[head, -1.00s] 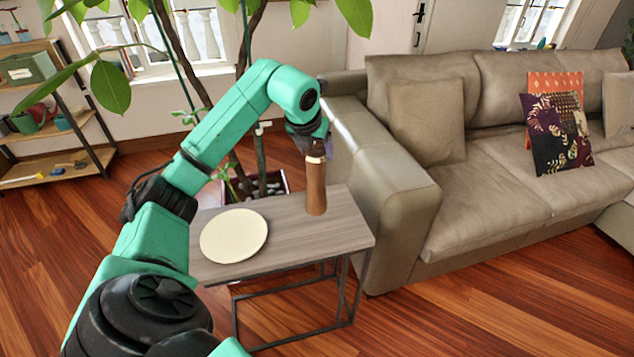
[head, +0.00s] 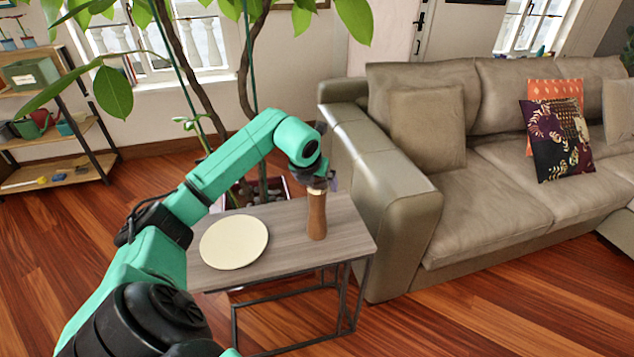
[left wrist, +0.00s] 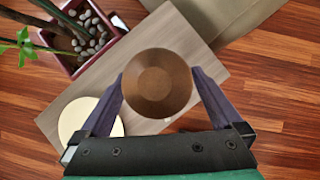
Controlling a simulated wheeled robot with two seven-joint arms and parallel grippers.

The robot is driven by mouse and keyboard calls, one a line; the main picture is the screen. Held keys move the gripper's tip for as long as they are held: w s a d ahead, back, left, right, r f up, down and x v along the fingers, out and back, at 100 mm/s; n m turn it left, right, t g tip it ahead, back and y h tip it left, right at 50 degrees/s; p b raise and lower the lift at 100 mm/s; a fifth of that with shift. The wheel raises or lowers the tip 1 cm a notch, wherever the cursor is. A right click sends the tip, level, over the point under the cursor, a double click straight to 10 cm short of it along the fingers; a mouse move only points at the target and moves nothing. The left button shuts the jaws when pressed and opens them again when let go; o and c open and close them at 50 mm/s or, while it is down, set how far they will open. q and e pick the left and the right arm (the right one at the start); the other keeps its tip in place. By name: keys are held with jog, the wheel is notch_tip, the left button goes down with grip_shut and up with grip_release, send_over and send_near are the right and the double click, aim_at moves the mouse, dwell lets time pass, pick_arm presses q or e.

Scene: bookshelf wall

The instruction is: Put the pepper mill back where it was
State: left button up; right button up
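The pepper mill (head: 317,214) is a tall brown wooden mill, upright at the right part of the grey side table (head: 290,222). My left gripper (head: 319,184) is at its top, pointing down. In the left wrist view the mill's round brown top (left wrist: 158,84) lies between the two fingers, which close on its sides. The mill's base is at or just above the tabletop; I cannot tell whether it touches. My right gripper is not in view.
A cream plate (head: 234,242) lies on the table left of the mill. A beige sofa (head: 385,215) stands close at the table's right. A potted plant (left wrist: 88,32) is behind the table. Bare tabletop lies between plate and mill.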

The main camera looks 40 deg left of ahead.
pick_arm(q)
jog(key=shift+r, duration=0.25)
jog(key=v, duration=1.1)
jog(key=shift+s+r, duration=0.25)
jog(key=shift+r, duration=0.1)
